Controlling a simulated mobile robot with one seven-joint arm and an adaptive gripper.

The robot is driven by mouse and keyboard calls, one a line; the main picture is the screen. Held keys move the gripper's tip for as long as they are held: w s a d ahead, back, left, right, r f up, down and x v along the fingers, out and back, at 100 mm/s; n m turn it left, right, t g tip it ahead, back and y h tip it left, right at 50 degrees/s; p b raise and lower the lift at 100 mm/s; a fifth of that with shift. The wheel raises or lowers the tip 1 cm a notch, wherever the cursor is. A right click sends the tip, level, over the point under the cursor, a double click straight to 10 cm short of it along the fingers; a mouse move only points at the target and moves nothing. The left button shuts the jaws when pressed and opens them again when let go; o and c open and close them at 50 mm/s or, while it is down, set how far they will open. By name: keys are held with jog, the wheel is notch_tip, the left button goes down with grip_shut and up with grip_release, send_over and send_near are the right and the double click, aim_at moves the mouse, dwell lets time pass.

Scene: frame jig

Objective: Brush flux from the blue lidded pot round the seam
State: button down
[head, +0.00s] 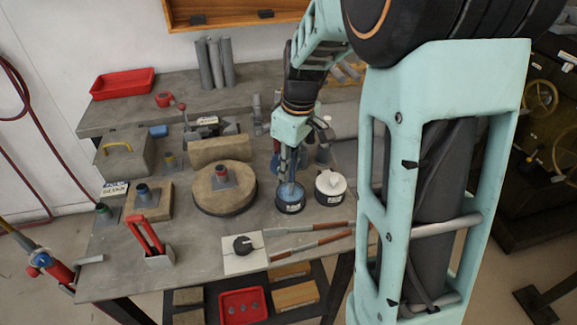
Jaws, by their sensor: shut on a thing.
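The blue lidded pot (289,204) stands on the grey bench, dark-sided with a blue top. My gripper (291,178) points down directly over it, shut on the lid of the blue pot; the fingers partly hide the grip, and I cannot tell whether the lid is seated or lifted. A similar pot with a white top (330,186) stands just to the right. Two long thin tools with brown handles, one farther back (322,227) and one nearer (325,241), lie in front of the pots. I cannot make out the seam.
A round block with a pipe stub (212,196) stands left of the pots. A white plate with a black knob (242,253) and a red-handled holder (150,237) are at the front edge. A red tray (122,84) and grey tubes (214,62) sit at the back.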

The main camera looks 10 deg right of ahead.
aim_at(292, 156)
dwell(0.3)
jog(key=shift+r+p, duration=2.55)
jog(key=shift+r, duration=1)
jog(key=shift+f, duration=0.1)
jog(key=m+p, duration=0.1)
jog(key=f+m+p, duration=0.1)
jog(key=m+p, duration=0.1)
jog(key=shift+s+d+f+m, duration=0.15)
jog(key=shift+s+f+m, duration=0.1)
jog(key=shift+m, duration=0.15)
jog(key=f+m+p, duration=0.1)
jog(key=m, duration=0.1)
jog(key=s+f+m+p, duration=0.1)
jog(key=m, duration=0.1)
jog(key=shift+d+h+p, duration=0.1)
jog(key=shift+h+p, duration=0.25)
jog(key=shift+h, duration=0.05)
jog(key=shift+f+m, duration=0.25)
jog(key=shift+m, duration=0.35)
